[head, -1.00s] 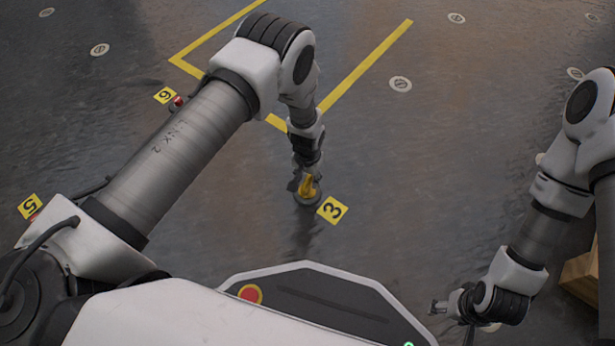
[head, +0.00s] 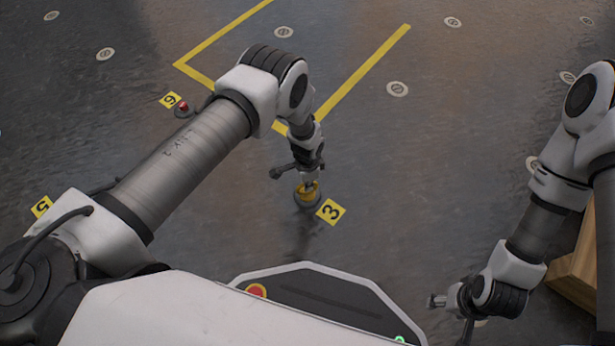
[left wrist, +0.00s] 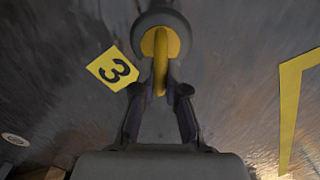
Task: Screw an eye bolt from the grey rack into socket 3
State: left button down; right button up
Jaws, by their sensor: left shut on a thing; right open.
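A yellow eye bolt (head: 308,188) stands at the round grey floor socket (head: 305,201) beside the yellow label marked 3 (head: 331,211). In the left wrist view the eye bolt (left wrist: 161,62) appears centred over the socket (left wrist: 163,18), with the label 3 (left wrist: 111,69) to its left. My left gripper (head: 310,182) points down over the socket and is shut on the eye bolt's ring; its fingers (left wrist: 160,92) meet on it in the wrist view. The bolt's thread is hidden. My right gripper (head: 440,301) is open and empty at the lower right, away from the bolt. I do not see the grey rack.
Labels 6 (head: 170,100) and 5 (head: 41,206) lie to the left; a red object (head: 184,106) is next to label 6. Yellow floor lines (head: 362,71) run behind. A wooden crate (head: 578,262) stands at the right. The floor around socket 3 is clear.

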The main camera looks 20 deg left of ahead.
pick_arm(q)
jog(key=m+p, duration=0.1)
jog(key=m, duration=0.2)
jog(key=shift+r+m+p, duration=0.2)
jog(key=shift+m+p, duration=0.2)
jog(key=shift+f+m, duration=0.1)
jog(key=shift+m, duration=1.1)
jog(key=m, duration=0.3)
jog(key=shift+f+m+p, duration=0.2)
jog(key=shift+m+p, duration=0.1)
jog(key=shift+p, duration=0.1)
jog(key=c, duration=1.1)
grip_release()
jog(key=shift+c, duration=0.2)
notch_tip(320, 180, up, 12)
